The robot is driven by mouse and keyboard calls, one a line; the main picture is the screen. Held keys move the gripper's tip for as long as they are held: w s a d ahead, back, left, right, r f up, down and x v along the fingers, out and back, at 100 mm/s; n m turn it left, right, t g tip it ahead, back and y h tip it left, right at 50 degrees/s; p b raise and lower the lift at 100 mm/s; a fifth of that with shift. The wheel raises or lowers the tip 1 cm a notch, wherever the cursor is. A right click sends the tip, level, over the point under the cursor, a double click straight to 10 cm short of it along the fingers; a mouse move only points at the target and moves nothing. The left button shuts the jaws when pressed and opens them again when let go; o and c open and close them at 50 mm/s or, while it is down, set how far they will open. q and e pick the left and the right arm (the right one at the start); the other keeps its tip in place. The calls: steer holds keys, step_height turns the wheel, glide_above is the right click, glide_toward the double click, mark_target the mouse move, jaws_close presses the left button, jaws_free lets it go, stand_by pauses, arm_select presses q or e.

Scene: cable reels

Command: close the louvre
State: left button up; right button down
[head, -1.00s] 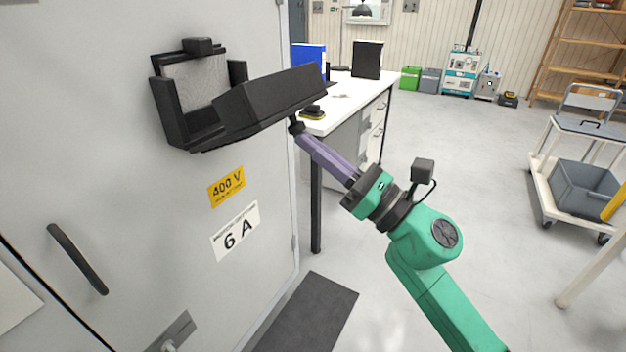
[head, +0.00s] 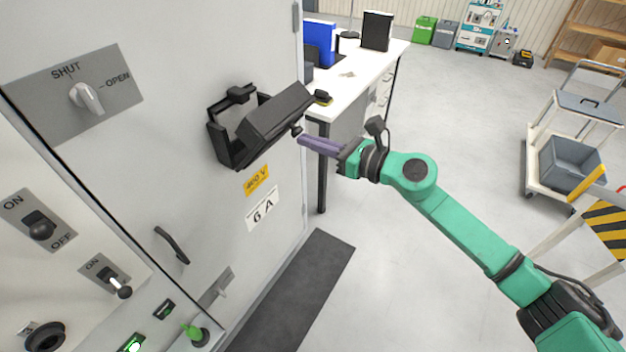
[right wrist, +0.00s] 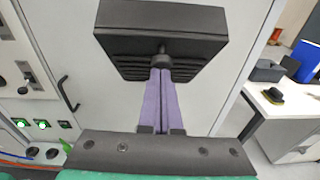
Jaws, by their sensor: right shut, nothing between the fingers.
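The louvre is a black box-like flap (head: 277,119) in a black frame (head: 220,144) on the grey cabinet door. The flap stands partly open, tilted outward, with a gap to the frame at its upper left. A small black knob (head: 296,131) sticks out from its outer face. My right gripper (head: 301,140) has slim purple fingers, shut and empty, with the tips at the knob. The right wrist view shows the flap (right wrist: 161,22) above the fingertips (right wrist: 161,72), which meet or nearly meet the knob (right wrist: 161,55). My left gripper is out of view.
A SHUT/OPEN rotary switch (head: 87,97) sits at the upper left. Switches and a door handle (head: 172,246) lie lower left. A white workbench (head: 362,68) stands behind the cabinet. A trolley (head: 535,165) and striped barrier (head: 606,225) are at right. The floor between is clear.

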mark_target(274, 98)
steer(key=shift+g+h, duration=0.4)
steer(key=shift+h, duration=0.1)
steer(key=r+p, duration=0.1)
steer(key=p, duration=0.1)
steer(key=r+p, duration=0.1)
steer(key=a+r+p, duration=0.1)
steer(key=r+p, duration=0.1)
steer(key=shift+w+a+r+p, duration=0.1)
steer(key=shift+w+p, duration=0.25)
steer(key=shift+w, duration=0.05)
steer(key=w+a+r, duration=0.1)
steer(key=w+a+p, duration=0.1)
steer(key=a, duration=0.1)
steer(key=w+a+r, duration=0.1)
steer(key=a, duration=0.1)
steer(key=shift+r, duration=0.35)
steer(key=shift+w+a+r+p, duration=0.3)
steer(key=shift+w+a, duration=0.05)
steer(key=shift+a, duration=0.15)
steer(key=shift+w+a+r, duration=0.15)
steer(key=shift+w+a, duration=0.15)
steer(key=shift+a, duration=0.15)
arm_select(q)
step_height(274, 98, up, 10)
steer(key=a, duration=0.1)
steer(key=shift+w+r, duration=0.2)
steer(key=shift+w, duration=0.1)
arm_select(e)
steer(key=shift+r, duration=0.15)
